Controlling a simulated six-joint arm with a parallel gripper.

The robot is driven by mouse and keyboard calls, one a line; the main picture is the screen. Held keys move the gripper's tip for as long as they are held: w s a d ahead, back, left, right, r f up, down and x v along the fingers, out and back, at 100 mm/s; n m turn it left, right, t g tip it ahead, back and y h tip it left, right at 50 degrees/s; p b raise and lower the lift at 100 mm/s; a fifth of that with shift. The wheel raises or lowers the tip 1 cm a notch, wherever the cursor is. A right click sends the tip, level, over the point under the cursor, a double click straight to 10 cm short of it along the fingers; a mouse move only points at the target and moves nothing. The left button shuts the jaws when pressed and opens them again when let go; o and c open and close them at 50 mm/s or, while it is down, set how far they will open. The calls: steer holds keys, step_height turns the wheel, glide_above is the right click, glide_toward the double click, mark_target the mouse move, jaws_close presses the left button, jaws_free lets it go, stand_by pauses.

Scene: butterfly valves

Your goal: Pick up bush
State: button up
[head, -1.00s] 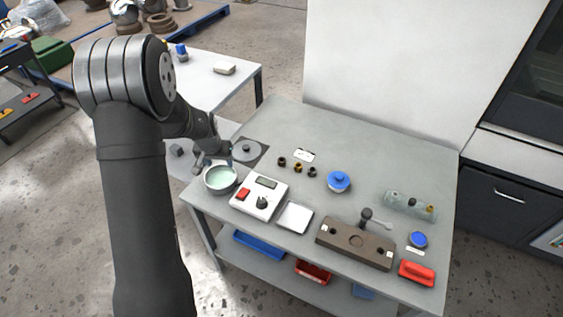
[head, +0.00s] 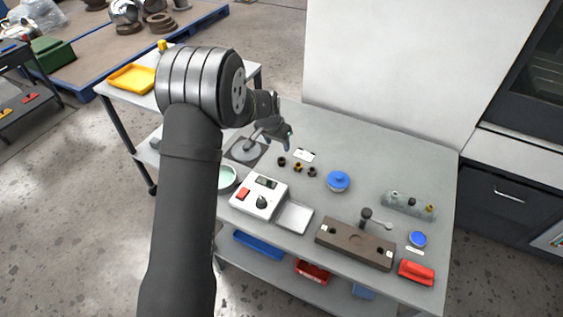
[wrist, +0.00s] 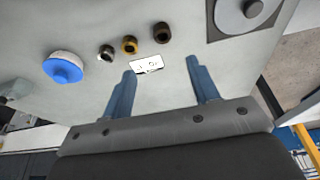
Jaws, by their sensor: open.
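Three small ring-shaped bushes stand in a row on the grey table: a dark one (head: 282,161) at the left, a brass-coloured one (head: 297,168) in the middle and a dark one (head: 312,172) at the right. In the wrist view they are the right dark bush (wrist: 162,32), the brass bush (wrist: 129,45) and the left dark bush (wrist: 107,52). My gripper (head: 286,141) is open and empty, above the table behind the left bush. In the wrist view its two blue fingers (wrist: 161,70) are apart, with the bushes beyond the tips. No bush is between them.
A white label card (head: 306,155) lies behind the bushes. A round grey disc (head: 245,149) is left, a blue-lidded bowl (head: 338,181) right. In front are a scale-like box (head: 258,197), a white tray (head: 294,216) and a brown block (head: 354,243).

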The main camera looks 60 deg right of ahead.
mark_target(281, 158)
steer(key=x, duration=1.2)
steer(key=shift+w, duration=0.25)
steer(key=c, duration=1.1)
steer(key=shift+r, duration=0.1)
